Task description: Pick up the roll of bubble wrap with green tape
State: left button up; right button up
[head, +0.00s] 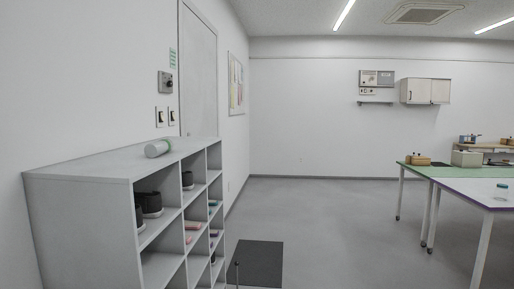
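The roll of bubble wrap (157,149) lies on its side on top of the white cubby shelf at the left. It is a small whitish cylinder with a green band, which looks like the green tape, at its right end. Nothing touches it except the shelf top. Neither of my grippers shows in the head view.
The white cubby shelf (80,171) stands along the left wall, with black shoes (151,204) and small colored items in its compartments. A dark mat (258,263) lies on the floor beside it. Tables (475,185) stand at the right. The grey floor between is clear.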

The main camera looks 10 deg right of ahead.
aim_at(156, 149)
jog(key=z, duration=0.8)
jog(key=i, duration=3.65)
jog(key=u, duration=2.85)
